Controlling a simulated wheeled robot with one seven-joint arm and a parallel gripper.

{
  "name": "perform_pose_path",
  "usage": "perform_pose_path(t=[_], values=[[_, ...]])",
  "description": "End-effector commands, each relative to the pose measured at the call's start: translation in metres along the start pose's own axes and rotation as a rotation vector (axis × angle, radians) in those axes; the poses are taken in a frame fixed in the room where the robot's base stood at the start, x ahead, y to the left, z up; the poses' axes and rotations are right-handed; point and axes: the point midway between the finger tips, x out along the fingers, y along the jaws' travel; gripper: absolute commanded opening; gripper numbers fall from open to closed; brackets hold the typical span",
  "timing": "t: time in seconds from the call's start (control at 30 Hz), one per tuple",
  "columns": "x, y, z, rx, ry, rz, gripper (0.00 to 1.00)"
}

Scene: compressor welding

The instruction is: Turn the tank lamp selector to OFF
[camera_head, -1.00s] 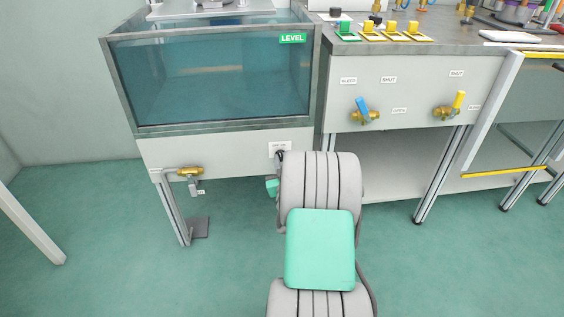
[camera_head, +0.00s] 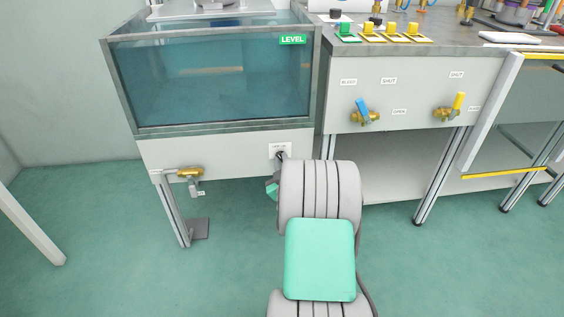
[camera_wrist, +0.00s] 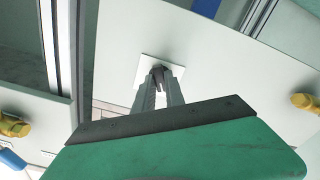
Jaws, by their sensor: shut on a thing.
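The tank lamp selector's white plate (camera_head: 279,150) is on the pale panel below the glass tank (camera_head: 215,80). In the wrist view the plate (camera_wrist: 150,70) has a dark knob (camera_wrist: 158,74) at its middle. My gripper (camera_wrist: 160,80) has its two grey fingers at the plate, shut on the knob. In the head view my arm covers most of the gripper, and only a dark tip shows at the plate. The plate's lettering is too small to read, so I cannot tell the knob's setting.
A brass valve (camera_head: 189,173) sits on the left of the tank panel. To the right, a bench panel carries a blue-handled valve (camera_head: 364,112) and a yellow-handled valve (camera_head: 450,108).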

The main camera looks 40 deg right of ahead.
Motion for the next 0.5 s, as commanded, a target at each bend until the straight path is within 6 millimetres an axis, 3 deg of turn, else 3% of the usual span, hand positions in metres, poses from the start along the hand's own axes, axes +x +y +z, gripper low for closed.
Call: perform_pose_path(t=[0.03,0.07,0.3,0.5], values=[[-0.0007,0.0000,0.0015,-0.003,-0.003,0.000,0.00],[-0.0007,0.0000,0.0015,-0.003,-0.003,0.000,0.15],[-0.0004,-0.0003,0.0006,-0.001,-0.001,0.000,0.35],[-0.0002,-0.0003,0.0003,0.000,-0.001,0.000,0.36]])
